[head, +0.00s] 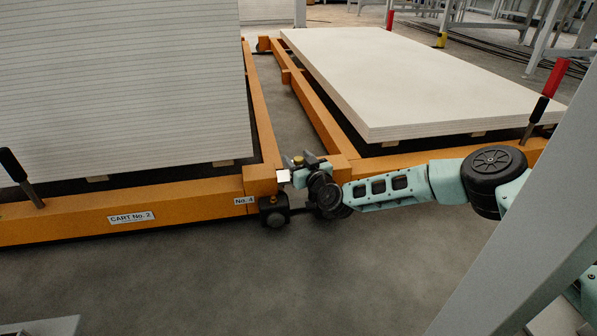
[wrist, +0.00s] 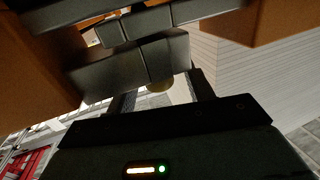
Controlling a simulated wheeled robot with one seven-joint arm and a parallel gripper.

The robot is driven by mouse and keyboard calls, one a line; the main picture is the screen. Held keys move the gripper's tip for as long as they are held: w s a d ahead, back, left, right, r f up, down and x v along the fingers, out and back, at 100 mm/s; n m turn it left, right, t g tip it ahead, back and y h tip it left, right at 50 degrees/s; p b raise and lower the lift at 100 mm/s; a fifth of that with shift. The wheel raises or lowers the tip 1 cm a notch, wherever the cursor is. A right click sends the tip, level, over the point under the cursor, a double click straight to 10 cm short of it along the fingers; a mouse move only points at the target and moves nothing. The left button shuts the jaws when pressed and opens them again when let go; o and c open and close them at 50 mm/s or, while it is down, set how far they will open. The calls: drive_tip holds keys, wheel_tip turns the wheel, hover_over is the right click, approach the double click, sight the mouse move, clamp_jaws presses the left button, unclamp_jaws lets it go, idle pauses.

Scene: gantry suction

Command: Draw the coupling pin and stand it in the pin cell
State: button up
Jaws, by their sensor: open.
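My gripper (head: 303,166) is at the gap between the two orange carts, at their near corners. In the wrist view its two dark fingers (wrist: 162,92) are apart. I cannot tell whether the fingers touch the pin. No pin cell can be made out.
The left cart (head: 130,218) and right cart (head: 375,165) carry stacks of white boards (head: 120,90), (head: 430,75). Black-handled levers (head: 15,168), (head: 538,112) stand at their outer sides. A grey slanted post (head: 530,230) crosses the right foreground.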

drive_tip(key=shift+w, duration=0.1)
clamp_jaws()
drive_tip(key=shift+r, duration=0.15)
